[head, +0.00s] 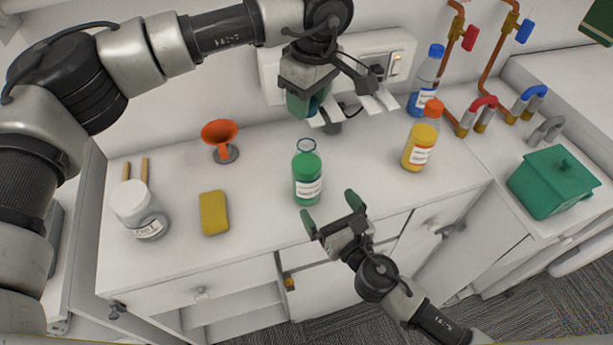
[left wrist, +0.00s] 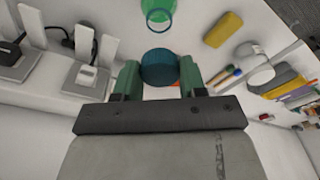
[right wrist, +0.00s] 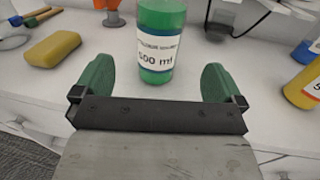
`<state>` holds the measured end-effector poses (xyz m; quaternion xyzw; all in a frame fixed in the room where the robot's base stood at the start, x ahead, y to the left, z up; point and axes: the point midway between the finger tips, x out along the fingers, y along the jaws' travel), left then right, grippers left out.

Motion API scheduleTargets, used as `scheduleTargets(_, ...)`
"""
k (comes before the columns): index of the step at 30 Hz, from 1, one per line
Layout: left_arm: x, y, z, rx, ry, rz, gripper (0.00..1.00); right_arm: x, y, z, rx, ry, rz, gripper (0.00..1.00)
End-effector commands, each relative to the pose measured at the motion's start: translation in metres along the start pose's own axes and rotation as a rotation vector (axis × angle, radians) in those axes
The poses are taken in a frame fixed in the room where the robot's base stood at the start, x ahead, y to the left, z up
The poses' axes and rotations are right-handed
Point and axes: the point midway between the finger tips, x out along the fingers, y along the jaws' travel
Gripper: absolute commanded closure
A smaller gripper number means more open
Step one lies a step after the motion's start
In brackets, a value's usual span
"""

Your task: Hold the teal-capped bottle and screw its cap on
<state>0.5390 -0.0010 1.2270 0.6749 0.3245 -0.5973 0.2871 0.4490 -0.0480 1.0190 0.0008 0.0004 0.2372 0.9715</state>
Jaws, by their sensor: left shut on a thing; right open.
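The green bottle (head: 307,182) stands upright and uncapped on the counter (head: 260,220), with a white label and an open neck. Its open top also shows in the left wrist view (left wrist: 158,12). My left gripper (head: 308,106) is above and behind the bottle, shut on the round teal cap (left wrist: 159,67), which is held apart from the neck. My right gripper (head: 332,208) is open and empty at the counter's front edge, just in front of the bottle. In the right wrist view the bottle (right wrist: 160,42) stands beyond and between the two spread fingertips, untouched.
An orange-capped yellow bottle (head: 421,143) and a blue-capped bottle (head: 425,85) stand to the right. A wall socket panel (head: 400,50) is behind my left gripper.

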Motion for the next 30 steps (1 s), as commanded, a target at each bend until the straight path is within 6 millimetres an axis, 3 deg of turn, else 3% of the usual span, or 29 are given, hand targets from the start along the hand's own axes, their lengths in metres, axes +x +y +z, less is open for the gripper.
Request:
scheduleTargets(9, 0.0, 0.0, 0.0, 0.001, 0.0, 0.0, 0.8, 0.062, 0.001, 0.001, 0.001, -0.002, 0.0, 0.0)
scheduleTargets(15, 0.0, 0.0, 0.0, 0.001, 0.0, 0.0, 0.8, 0.09, 0.0, 0.001, 0.002, 0.0, 0.0, 0.0)
scheduleTargets(21, 0.0, 0.0, 0.0, 0.001, 0.0, 0.0, 0.8, 0.101, 0.001, 0.0, 0.001, 0.001, 0.001, 0.0)
scheduleTargets(30, 0.0, 0.0, 0.0, 0.001, 0.0, 0.0, 0.8, 0.102, 0.001, 0.0, 0.001, 0.001, 0.001, 0.02)
